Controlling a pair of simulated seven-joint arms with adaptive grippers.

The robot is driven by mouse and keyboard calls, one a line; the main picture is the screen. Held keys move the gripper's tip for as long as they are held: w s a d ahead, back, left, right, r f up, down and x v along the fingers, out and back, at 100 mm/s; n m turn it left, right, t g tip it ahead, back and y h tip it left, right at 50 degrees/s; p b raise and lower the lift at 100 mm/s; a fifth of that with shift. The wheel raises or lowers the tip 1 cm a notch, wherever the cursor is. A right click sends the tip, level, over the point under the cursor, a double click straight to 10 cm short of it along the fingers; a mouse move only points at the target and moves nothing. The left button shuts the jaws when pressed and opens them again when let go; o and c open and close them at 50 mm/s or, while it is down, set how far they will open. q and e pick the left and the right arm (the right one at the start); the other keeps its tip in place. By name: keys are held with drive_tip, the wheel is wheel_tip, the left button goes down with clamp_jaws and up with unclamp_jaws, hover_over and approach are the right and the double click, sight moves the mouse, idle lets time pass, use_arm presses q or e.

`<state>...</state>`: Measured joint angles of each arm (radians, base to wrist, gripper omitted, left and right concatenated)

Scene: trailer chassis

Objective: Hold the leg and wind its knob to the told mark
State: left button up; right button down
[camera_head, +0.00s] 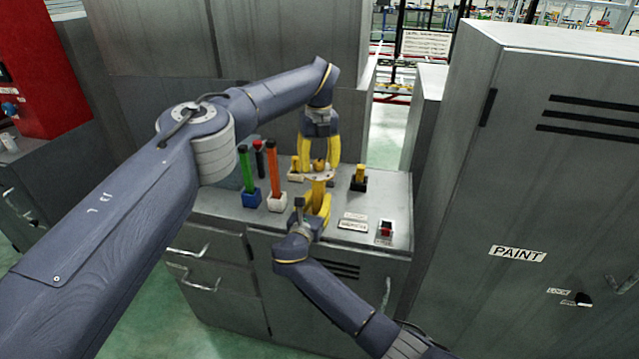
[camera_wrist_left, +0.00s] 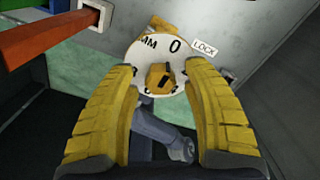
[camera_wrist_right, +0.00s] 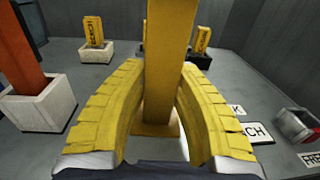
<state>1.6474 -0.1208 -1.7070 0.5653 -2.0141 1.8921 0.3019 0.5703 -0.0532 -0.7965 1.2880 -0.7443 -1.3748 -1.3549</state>
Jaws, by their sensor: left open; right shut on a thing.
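The yellow leg (camera_head: 320,188) stands upright on the bench; its post (camera_wrist_right: 165,50) and square foot (camera_wrist_right: 155,130) show in the right wrist view. My right gripper (camera_head: 319,203) is shut on the post, a finger on each side. On top is a white dial with a yellow knob (camera_wrist_left: 160,78). The dial (camera_wrist_left: 145,52) shows "MM" and "0"; its lower figures are partly hidden. A dark slot on the knob slants; I cannot tell which mark it indicates. My left gripper (camera_head: 319,160) points down over the knob, open, its fingers apart on either side.
A green bar (camera_head: 246,170) in a blue holder and an orange bar (camera_head: 273,170) in a white holder stand left. Yellow blocks sit in a white holder (camera_wrist_right: 97,50) and a black holder (camera_head: 358,184) behind. Labels (camera_head: 353,222) and a red switch (camera_head: 386,230) lie front right.

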use_arm(q)
clamp_jaws()
drive_tip(key=m, duration=0.5)
drive_tip(key=shift+m, duration=0.7)
drive_tip(key=m, duration=0.4)
drive_tip(key=shift+f+m, duration=0.1)
drive_tip(key=shift+m, duration=0.3)
drive_tip(key=c, duration=0.6)
unclamp_jaws()
drive_tip(key=o, duration=0.6)
drive_tip(key=shift+c, duration=0.2)
